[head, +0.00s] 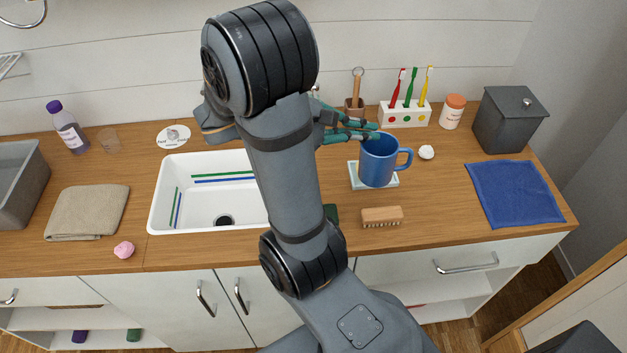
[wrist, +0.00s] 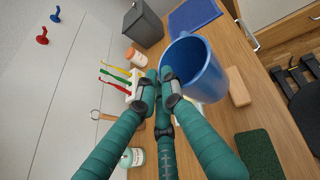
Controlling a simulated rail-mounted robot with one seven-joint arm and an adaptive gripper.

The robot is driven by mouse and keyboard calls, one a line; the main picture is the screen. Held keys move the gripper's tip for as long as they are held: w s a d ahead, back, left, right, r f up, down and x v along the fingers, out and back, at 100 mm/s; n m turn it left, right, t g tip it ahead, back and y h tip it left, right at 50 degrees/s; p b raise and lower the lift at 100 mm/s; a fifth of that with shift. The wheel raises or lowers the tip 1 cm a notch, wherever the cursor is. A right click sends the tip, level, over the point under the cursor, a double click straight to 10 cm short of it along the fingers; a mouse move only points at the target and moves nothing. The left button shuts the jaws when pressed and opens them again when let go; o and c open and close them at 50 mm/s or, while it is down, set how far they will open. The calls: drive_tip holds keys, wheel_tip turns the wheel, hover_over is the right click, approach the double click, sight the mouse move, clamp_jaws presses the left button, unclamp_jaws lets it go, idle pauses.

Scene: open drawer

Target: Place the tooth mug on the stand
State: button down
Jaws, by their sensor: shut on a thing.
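The blue tooth mug (head: 379,165) is upright over the pale stand (head: 354,176) right of the sink, its handle to the right. I cannot tell whether its base rests on the stand or is slightly above it. My gripper (head: 374,131), with green fingers, is shut on the mug's rim at its back left side. In the wrist view the fingertips of my gripper (wrist: 167,80) meet at the wall of the mug (wrist: 198,72), and its open mouth shows. The fingers and mug hide much of the stand there.
A toothbrush holder (head: 405,119) and orange-lidded jar (head: 452,112) stand behind the mug. A wooden brush (head: 382,214) lies in front, and a small white ball-like thing (head: 426,152) is at right. A grey bin (head: 508,125) and blue cloth (head: 514,192) are farther right. The sink (head: 205,215) is left.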

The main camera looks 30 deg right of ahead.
drive_tip(key=w+a+f, duration=0.3)
drive_tip(key=w+f, duration=0.3)
drive_tip(key=w+a+f+n+t, duration=0.1)
drive_tip(key=w+a+f, duration=0.3)
drive_tip(key=w+f, duration=0.2)
drive_tip(key=shift+w+a+t, duration=0.2)
drive_tip(key=shift+w+t, duration=0.1)
drive_tip(key=shift+w, duration=0.35)
drive_tip(key=shift+f, duration=0.2)
drive_tip(key=c, duration=2.4)
unclamp_jaws()
drive_tip(key=o, duration=0.4)
drive_tip(key=shift+o, duration=0.4)
drive_tip(key=shift+r, duration=0.1)
